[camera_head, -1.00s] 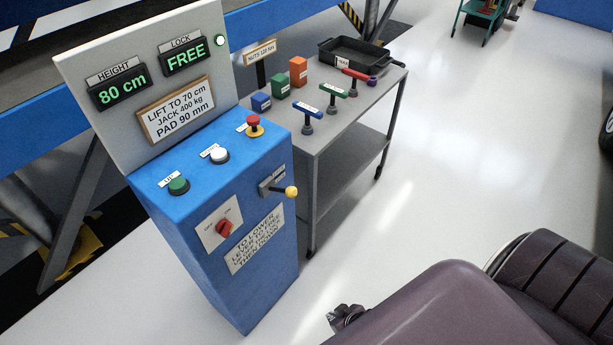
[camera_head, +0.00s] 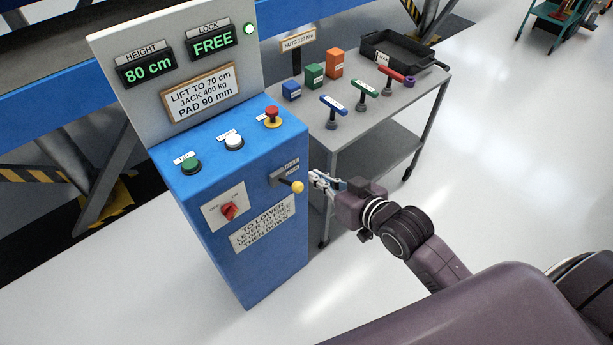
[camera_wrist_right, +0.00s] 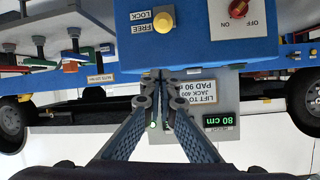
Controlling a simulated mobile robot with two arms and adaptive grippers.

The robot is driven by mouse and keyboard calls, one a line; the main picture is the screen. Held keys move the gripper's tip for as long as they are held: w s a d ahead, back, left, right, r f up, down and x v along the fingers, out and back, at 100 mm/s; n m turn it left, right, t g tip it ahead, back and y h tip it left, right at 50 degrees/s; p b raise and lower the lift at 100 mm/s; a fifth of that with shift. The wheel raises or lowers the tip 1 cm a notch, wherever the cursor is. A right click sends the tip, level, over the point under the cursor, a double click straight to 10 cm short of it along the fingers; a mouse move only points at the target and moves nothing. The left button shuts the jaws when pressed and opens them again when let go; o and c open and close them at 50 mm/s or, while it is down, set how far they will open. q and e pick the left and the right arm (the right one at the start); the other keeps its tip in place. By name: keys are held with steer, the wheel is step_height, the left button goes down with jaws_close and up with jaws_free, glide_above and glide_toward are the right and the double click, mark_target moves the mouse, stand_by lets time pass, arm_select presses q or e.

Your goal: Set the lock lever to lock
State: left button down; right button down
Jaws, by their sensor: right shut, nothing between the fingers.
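The lock lever is a short arm with a yellow ball knob (camera_head: 297,187) on the right side of the blue console's front face (camera_head: 250,255). The knob also shows in the right wrist view (camera_wrist_right: 163,22), beside a plate marked FREE and LOCK. The lock display (camera_head: 213,42) reads FREE with a lit green lamp beside it. My right gripper (camera_head: 314,177) is shut and empty, just right of the knob and apart from it. Its closed fingers show in the right wrist view (camera_wrist_right: 160,75). My left gripper is not in view.
The console also carries a red rotary switch (camera_head: 229,211), a green button (camera_head: 191,165), a white button (camera_head: 234,141) and a red stop button (camera_head: 272,115). A grey cart (camera_head: 375,115) with coloured blocks, T-handled tools and a black tray (camera_head: 402,52) stands close behind my right gripper.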

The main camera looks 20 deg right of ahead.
mark_target(300, 184)
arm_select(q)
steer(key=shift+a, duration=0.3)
arm_select(e)
steer(key=shift+w+a, duration=0.1)
